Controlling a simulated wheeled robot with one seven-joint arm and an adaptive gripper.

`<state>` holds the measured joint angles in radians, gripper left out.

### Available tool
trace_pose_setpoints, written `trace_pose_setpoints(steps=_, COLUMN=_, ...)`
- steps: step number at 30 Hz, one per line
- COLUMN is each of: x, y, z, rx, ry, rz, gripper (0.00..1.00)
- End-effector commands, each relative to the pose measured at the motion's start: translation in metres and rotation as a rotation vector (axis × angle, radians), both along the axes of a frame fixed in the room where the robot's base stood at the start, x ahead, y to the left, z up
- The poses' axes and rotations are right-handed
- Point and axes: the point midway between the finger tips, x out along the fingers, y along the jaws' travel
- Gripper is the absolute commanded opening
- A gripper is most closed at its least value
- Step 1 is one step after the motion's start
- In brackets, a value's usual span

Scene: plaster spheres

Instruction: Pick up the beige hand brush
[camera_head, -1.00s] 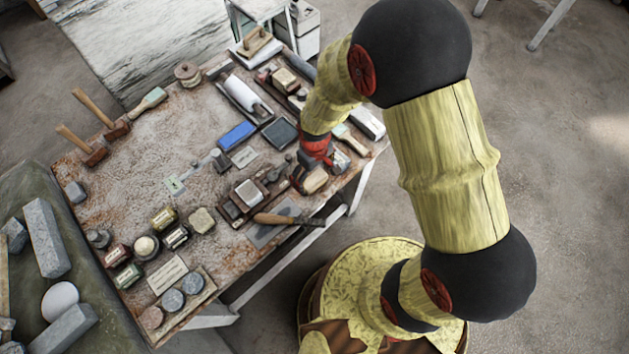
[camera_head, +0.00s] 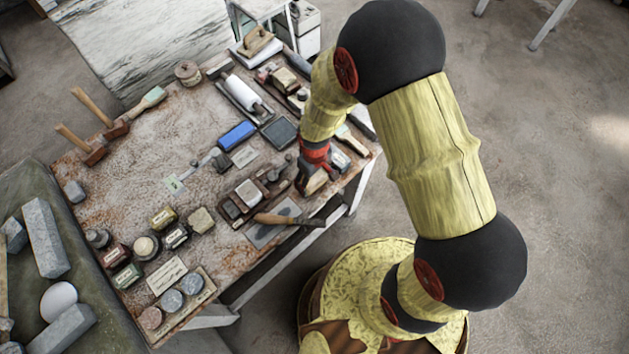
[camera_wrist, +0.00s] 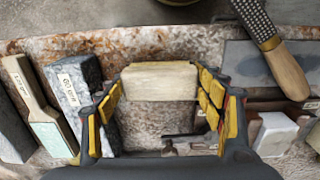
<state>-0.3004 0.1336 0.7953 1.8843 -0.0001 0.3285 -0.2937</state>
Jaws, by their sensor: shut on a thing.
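The beige hand brush (camera_wrist: 160,82) is a pale block between the two fingers of my gripper (camera_wrist: 160,98) in the wrist view. My gripper is shut on it, with the yellow-padded fingers on its left and right sides. In the head view the brush (camera_head: 316,183) shows at the table's right edge, just below my gripper (camera_head: 313,172), partly covered by the dark fingers. I cannot tell whether its underside touches the table.
A wood-handled rasp (camera_wrist: 288,72) lies at upper right in the wrist view. A grit-labelled grey block (camera_wrist: 72,85) and a pale-handled brush (camera_wrist: 28,85) lie at left. The worktable (camera_head: 135,165) is crowded near the gripper, with bare room at its left middle.

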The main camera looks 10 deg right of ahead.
Motion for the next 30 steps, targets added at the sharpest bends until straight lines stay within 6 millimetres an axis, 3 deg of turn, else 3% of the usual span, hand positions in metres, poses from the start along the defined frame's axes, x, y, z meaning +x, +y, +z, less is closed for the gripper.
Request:
trace_pose_setpoints(steps=10, x=0.000, y=0.000, z=0.000, rx=0.000, ry=0.000, rz=0.000, gripper=0.41)
trace_pose_setpoints(steps=20, x=0.001, y=0.000, z=0.004, rx=0.001, ry=-0.001, rz=0.000, gripper=0.41)
trace_pose_setpoints(steps=27, x=0.001, y=0.000, z=0.031, rx=0.001, ry=-0.004, rz=0.000, gripper=0.41)
trace_pose_setpoints(steps=30, x=-0.011, y=-0.001, z=0.047, rx=0.000, ry=-0.002, rz=0.001, gripper=0.41)
